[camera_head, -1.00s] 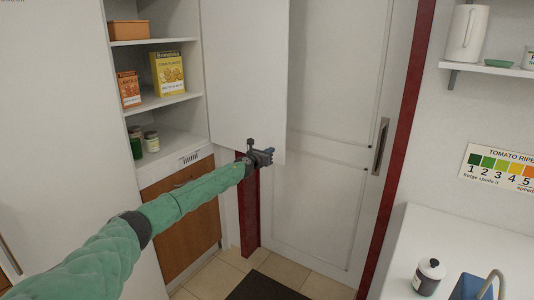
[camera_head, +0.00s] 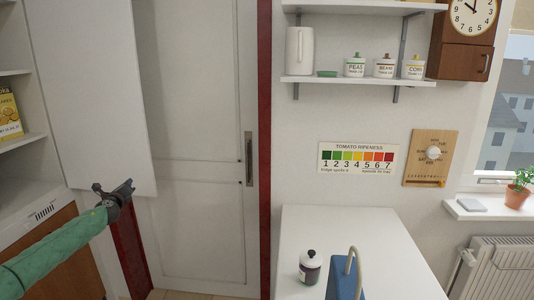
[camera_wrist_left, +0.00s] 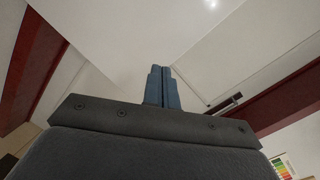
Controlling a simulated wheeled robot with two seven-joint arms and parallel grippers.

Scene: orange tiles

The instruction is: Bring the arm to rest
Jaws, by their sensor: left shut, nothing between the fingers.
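My left arm (camera_head: 60,241) in its green sleeve reaches in from the lower left of the head view. My left gripper (camera_head: 126,188) is at its end, in front of the lower part of the open white cupboard door (camera_head: 95,90). Its fingers are together and hold nothing. In the left wrist view the two blue fingers (camera_wrist_left: 162,88) stand side by side, closed, against white surfaces. I cannot tell from the head view whether the gripper touches the cupboard door. My right gripper is not in view.
A white door (camera_head: 195,130) with a dark red frame (camera_head: 265,150) stands behind. A white counter (camera_head: 350,225) at the lower right holds a lidded jar (camera_head: 310,267) and a blue object (camera_head: 345,280) with a curved handle. A wall shelf (camera_head: 350,80) holds canisters and a white jug.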

